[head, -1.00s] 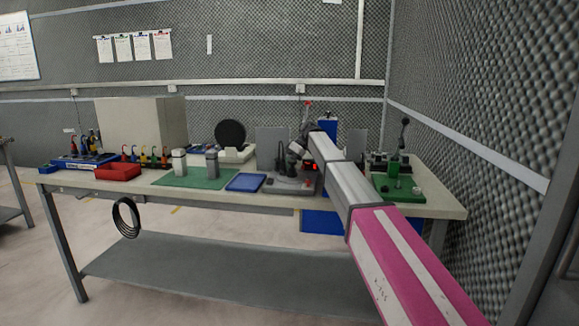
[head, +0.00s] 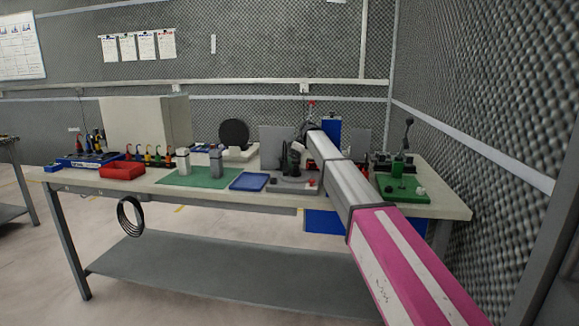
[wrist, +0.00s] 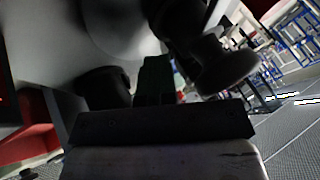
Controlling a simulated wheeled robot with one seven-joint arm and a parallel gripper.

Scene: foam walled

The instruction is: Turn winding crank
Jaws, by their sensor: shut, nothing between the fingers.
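A grey-based device (head: 284,187) stands near the front edge of the bench. The dark end of my arm is over it, and I cannot separate the winding crank from it in the head view. In the wrist view my gripper (wrist: 155,75) shows as dark fingers, shut and empty. A dark handle with a rounded knob (wrist: 228,68) is just right of the fingers and looks like the crank. Deep shade hides whether they touch. A pale rounded body is above them.
A blue tray (head: 249,181) and a green mat (head: 197,178) with two grey-and-white posts lie to the left. A red bin (head: 122,170) is farther left. A green-based lever press (head: 402,188) stands to the right, near the padded wall.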

